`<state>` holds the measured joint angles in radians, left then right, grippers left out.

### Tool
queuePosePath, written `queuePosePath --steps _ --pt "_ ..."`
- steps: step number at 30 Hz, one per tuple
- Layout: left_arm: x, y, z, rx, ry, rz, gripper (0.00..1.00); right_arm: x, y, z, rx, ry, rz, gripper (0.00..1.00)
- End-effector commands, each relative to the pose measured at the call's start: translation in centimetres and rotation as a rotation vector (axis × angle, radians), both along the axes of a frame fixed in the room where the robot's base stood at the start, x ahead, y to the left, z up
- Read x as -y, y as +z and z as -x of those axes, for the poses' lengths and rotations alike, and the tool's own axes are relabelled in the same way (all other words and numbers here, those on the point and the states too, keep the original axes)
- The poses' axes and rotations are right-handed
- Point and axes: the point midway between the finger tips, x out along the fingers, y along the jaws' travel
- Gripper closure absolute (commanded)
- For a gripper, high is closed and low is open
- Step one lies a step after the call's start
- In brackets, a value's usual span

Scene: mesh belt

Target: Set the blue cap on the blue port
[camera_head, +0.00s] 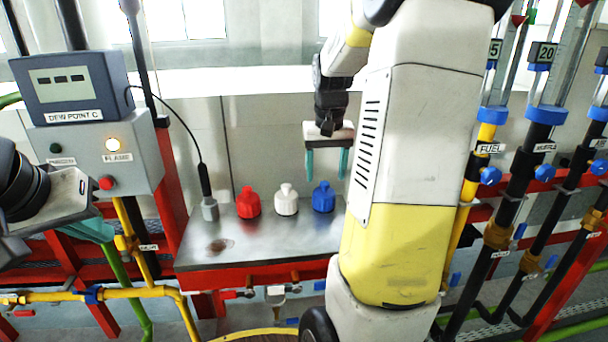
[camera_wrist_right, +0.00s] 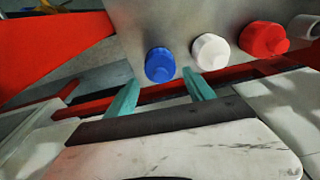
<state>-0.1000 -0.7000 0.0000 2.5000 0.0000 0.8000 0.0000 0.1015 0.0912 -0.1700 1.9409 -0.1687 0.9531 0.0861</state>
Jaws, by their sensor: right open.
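The blue cap (camera_head: 323,197) stands upright on the grey metal bench at the right end of a row of caps. It also shows in the right wrist view (camera_wrist_right: 160,64), just beyond and between the fingertips. My right gripper (camera_head: 327,177) is open, its two teal fingers pointing down above and around the blue cap's position in the picture, with nothing between them. My left gripper (camera_head: 92,230) is at the left edge, partly cut off; its finger gap is not clear. I cannot make out the blue port for certain; my right arm covers part of the scene.
A white cap (camera_head: 286,201) and a red cap (camera_head: 248,203) stand left of the blue one on the bench (camera_head: 255,245). A cabled probe (camera_head: 209,205) stands at the bench's left. Small valves (camera_head: 276,291) sit below the front edge. Pipes with blue collars (camera_head: 546,115) fill the right.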

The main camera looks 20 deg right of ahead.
Motion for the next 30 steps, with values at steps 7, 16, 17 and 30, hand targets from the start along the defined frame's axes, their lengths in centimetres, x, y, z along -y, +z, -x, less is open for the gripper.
queuePosePath --steps 7,16,17,30 --pt "0.0 0.0 0.0 0.000 0.000 0.000 1.00 -0.1 2.1 0.2 0.003 0.000 0.001 0.38" --pt "0.0 0.0 0.0 0.000 0.000 0.000 1.00 -0.1 3.5 0.4 0.001 0.000 0.000 0.38" --pt "0.0 0.0 0.0 0.000 0.000 0.000 1.00 -0.1 3.5 0.4 0.001 0.000 0.000 0.38" --pt "0.0 0.0 0.0 0.000 0.000 0.000 1.00 -0.2 3.5 0.5 0.002 0.001 0.000 0.38"
